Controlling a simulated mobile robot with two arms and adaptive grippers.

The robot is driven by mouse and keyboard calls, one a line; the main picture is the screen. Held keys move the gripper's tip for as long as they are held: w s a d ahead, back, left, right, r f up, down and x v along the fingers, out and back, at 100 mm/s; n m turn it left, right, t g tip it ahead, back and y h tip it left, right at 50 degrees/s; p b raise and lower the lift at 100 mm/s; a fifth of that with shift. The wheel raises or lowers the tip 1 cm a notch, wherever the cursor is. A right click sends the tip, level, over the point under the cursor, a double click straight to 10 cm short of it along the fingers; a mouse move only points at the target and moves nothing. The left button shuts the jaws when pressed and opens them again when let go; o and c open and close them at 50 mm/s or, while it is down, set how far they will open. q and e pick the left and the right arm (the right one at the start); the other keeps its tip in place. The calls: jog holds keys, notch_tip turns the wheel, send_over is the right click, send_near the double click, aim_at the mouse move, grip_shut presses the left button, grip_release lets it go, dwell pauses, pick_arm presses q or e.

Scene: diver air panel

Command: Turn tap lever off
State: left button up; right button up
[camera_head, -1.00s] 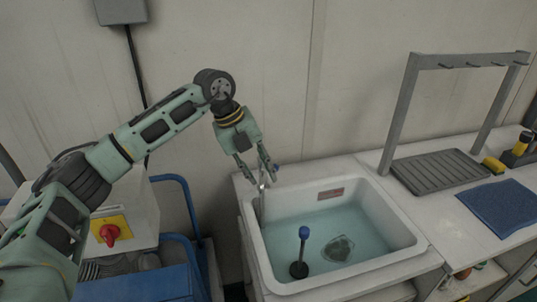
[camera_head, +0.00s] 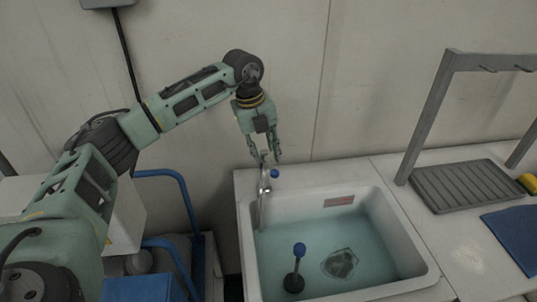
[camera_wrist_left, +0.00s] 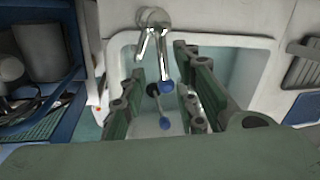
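The tap (camera_head: 263,186) stands at the back left corner of the sink. Its lever has a blue knob (camera_head: 274,173). In the left wrist view the metal tap (camera_wrist_left: 153,18) is at the top, with the lever's blue knob (camera_wrist_left: 166,86) between the fingers. A pale strip hangs below the tap; I cannot tell whether it is spout or running water. My left gripper (camera_head: 268,161) is open and points down just above the tap, its fingers apart and empty. In the wrist view the left gripper (camera_wrist_left: 160,66) spans the lever; contact is unclear. My right gripper is not in view.
The white sink (camera_head: 425,262) holds water, a blue-topped plunger-like tool (camera_head: 298,262) and a dark object (camera_head: 340,263). A blue-railed cart (camera_head: 180,205) stands left. A grey rack (camera_head: 430,115), drain mat (camera_head: 465,186) and blue cloth (camera_head: 515,235) are right. The wall is close behind.

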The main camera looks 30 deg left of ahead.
aim_at(269, 163)
pick_arm(q)
jog(key=shift+w+d+f, duration=0.1)
jog(key=shift+w+f, duration=0.1)
jog(key=shift+f, duration=0.4)
jog(key=shift+w+d+f, duration=0.1)
jog(key=shift+w+f, duration=0.05)
jog(key=shift+f, duration=0.45)
jog(key=shift+w+f, duration=0.2)
jog(key=shift+f, duration=0.35)
jog(key=shift+d, duration=0.1)
grip_shut()
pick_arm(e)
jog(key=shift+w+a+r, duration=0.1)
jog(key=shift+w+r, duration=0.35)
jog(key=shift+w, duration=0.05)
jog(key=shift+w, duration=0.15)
